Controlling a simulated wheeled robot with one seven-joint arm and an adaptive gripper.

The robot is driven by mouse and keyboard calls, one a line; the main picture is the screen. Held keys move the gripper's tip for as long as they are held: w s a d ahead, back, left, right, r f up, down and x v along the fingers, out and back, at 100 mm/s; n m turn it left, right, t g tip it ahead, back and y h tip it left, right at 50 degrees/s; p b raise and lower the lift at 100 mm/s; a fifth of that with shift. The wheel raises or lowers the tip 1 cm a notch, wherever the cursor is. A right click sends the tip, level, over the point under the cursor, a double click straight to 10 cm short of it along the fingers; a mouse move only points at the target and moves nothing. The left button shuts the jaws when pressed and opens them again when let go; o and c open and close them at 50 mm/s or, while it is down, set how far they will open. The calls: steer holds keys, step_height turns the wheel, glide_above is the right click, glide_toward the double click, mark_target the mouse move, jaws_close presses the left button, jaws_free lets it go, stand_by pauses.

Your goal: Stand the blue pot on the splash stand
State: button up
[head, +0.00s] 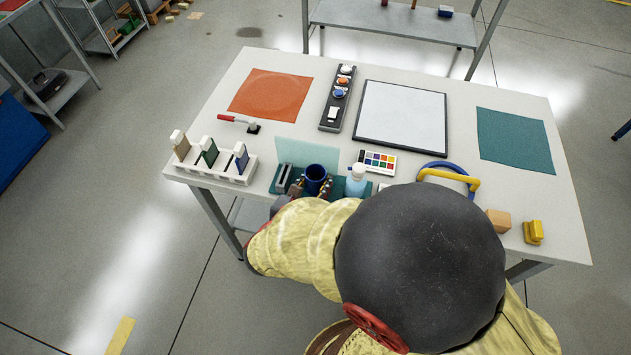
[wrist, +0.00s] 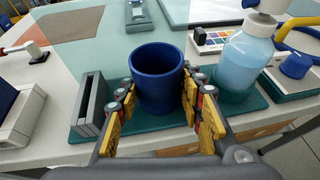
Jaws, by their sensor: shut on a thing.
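The blue pot (head: 316,176) is an open, dark blue cup, upright at the front of the table; it also shows in the wrist view (wrist: 157,88). My gripper (head: 313,187) has one finger on each side of it and is shut on its wall; the fingers also show in the wrist view (wrist: 160,82). What looks like the splash stand is a teal base (wrist: 150,143) with a pale see-through panel (head: 312,155) behind it. The pot is over this base, between a grey slotted block (wrist: 90,102) and a bottle. I cannot tell whether its bottom touches the base.
The clear bottle (wrist: 245,58) of blue liquid stands close on the right. A white rack (head: 212,164) is at left. A paint set (head: 378,161), a blue ring with a yellow handle (head: 460,178) and a wooden block (head: 498,219) are at right.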

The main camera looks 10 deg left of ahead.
steer(key=o, duration=1.2)
steer(key=shift+c, duration=0.2)
steer(key=shift+s+r, duration=0.1)
steer(key=shift+r, duration=0.1)
steer(key=p+v, duration=0.4)
steer(key=v, duration=0.7)
steer(key=shift+s+a+p, duration=0.15)
steer(key=shift+s+p, duration=0.15)
steer(key=shift+s, duration=0.1)
